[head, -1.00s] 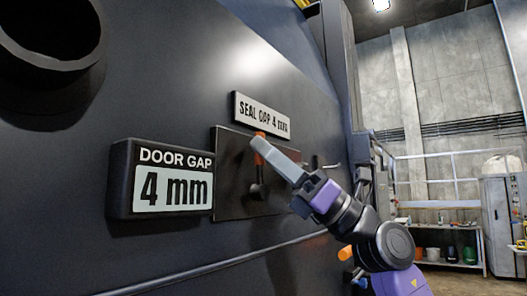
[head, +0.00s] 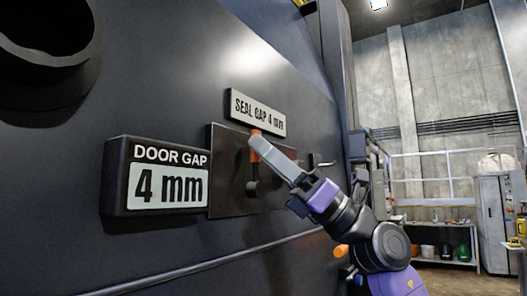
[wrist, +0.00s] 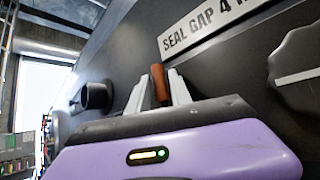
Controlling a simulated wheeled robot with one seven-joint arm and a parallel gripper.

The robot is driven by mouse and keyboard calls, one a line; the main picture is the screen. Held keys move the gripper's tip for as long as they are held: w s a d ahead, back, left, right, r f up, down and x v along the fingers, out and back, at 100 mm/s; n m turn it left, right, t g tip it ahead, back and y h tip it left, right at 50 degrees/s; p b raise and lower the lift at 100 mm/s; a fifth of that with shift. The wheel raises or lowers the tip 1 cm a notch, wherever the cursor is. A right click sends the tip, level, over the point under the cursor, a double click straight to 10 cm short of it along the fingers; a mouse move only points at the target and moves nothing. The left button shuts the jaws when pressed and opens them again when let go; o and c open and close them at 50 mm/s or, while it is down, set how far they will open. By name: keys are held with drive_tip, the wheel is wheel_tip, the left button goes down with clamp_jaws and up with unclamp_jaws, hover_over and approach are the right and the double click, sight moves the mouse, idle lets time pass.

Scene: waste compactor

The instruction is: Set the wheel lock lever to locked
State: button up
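The wheel lock lever appears to be the orange handle (head: 256,133) above a black knob (head: 252,187) on a dark plate. The handle stands roughly upright under the seal gap sign. My gripper (head: 257,147) reaches in from the right, with its pale fingers across the handle and hiding part of it. In the wrist view the orange handle (wrist: 158,83) stands between the two fingertips. It is very close to the right finger, with a narrow gap on the left. I cannot tell whether the fingers press on it. No locked mark is readable.
A "DOOR GAP 4 mm" display (head: 158,178) juts out left of the plate. A "SEAL GAP 4 mm" sign (head: 257,111) sits just above the handle. A shelf and cabinet (head: 494,222) stand far off at right.

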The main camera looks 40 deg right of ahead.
drive_tip(key=b+v, duration=0.1)
drive_tip(key=v, duration=0.6)
drive_tip(key=shift+d+f+b, duration=0.15)
drive_tip(key=shift+d+b, duration=0.05)
drive_tip(key=shift+b, duration=0.1)
drive_tip(key=shift+s, duration=0.1)
